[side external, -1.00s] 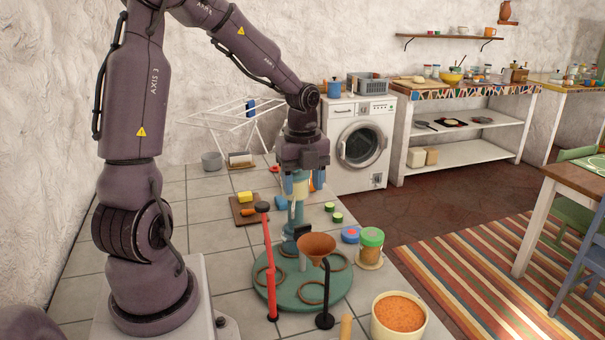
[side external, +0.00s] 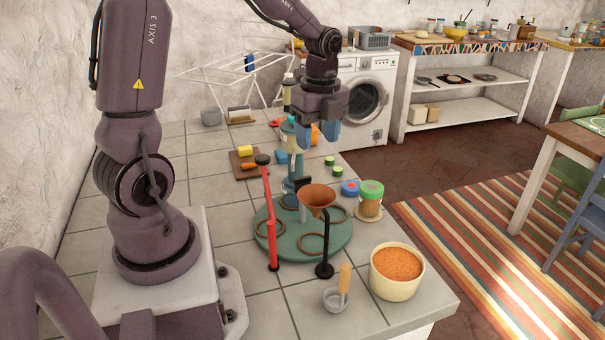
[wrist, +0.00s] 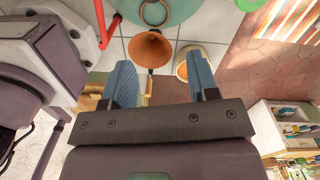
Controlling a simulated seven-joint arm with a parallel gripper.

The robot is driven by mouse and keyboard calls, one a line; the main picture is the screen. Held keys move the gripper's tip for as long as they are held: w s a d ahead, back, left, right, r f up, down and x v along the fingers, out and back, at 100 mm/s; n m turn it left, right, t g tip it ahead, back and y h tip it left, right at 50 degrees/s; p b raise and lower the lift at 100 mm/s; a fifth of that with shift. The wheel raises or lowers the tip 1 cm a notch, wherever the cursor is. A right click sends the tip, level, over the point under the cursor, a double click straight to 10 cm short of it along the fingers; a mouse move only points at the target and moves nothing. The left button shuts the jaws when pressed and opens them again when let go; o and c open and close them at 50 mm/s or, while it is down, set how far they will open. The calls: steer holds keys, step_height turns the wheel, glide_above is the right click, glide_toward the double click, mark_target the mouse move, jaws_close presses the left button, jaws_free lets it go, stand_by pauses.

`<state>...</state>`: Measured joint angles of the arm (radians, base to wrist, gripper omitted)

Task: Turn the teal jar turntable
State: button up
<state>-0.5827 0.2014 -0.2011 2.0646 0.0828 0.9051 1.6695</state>
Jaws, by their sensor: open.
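The teal turntable (side external: 325,243) is a round disc on the tiled counter with brown rings on its top. A teal post (side external: 295,180) stands at its back edge. A brown funnel (side external: 318,197) on a black stand is at its front, and a red stand (side external: 270,225) is at its left.
A green-lidded jar (side external: 370,198) and a blue item (side external: 349,188) are right of the turntable. A wooden board (side external: 244,165) lies behind left.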

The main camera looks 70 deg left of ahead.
mark_target(302, 178)
steer(key=s+a+m, duration=0.2)
steer(key=a+m, duration=0.2)
steer(key=m, duration=1.7)
step_height(302, 178, down, 12)
steer(key=shift+w+d+f, duration=0.1)
steer(key=shift+d+f, duration=0.05)
steer(key=shift+f, duration=0.05)
